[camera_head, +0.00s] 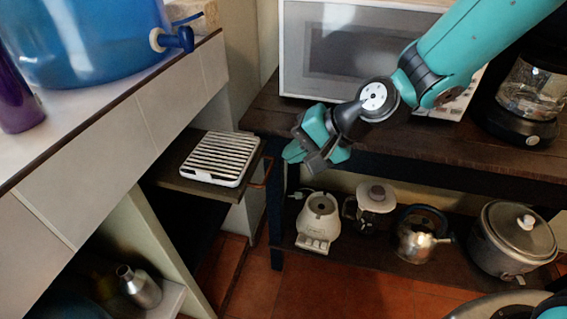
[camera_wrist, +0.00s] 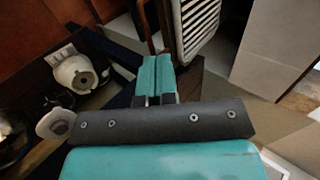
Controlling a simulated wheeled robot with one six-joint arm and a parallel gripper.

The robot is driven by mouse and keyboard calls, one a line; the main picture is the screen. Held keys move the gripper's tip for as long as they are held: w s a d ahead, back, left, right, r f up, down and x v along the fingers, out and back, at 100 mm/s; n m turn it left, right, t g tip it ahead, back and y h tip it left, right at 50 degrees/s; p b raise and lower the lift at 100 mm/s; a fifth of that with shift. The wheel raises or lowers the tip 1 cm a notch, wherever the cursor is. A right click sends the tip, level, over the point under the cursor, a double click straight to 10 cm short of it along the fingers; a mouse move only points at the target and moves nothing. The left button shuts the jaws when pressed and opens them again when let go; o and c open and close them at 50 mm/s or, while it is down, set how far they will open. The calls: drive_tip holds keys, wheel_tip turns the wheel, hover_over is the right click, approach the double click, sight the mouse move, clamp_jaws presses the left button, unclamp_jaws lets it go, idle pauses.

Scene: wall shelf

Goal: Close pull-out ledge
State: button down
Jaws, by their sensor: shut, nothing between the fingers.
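The pull-out ledge (camera_head: 193,189) is a dark board that sticks out from under the tiled counter at left centre in the head view. A white slatted rack (camera_head: 220,158) lies on it, and an orange-red handle (camera_head: 264,172) shows at its right edge. My gripper (camera_head: 290,153) is shut and empty, to the right of the ledge and apart from it in the head view. In the wrist view my gripper's teal fingers (camera_wrist: 155,77) are together, and the slatted rack (camera_wrist: 196,25) shows just beyond them to the right. Contact with the ledge cannot be told there.
A dark wooden table (camera_head: 260,120) with a microwave (camera_head: 345,50) and a coffee maker (camera_head: 525,90) stands right of the ledge. Its lower shelf holds a white appliance (camera_head: 318,218), a kettle (camera_head: 415,238) and a cooker (camera_head: 510,240). A blue water container (camera_head: 80,45) stands on the counter.

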sight(253, 172)
drive_tip(key=x, duration=0.8)
drive_tip(key=shift+a+f, duration=0.1)
drive_tip(key=shift+a, duration=0.1)
drive_tip(key=shift+w, duration=0.1)
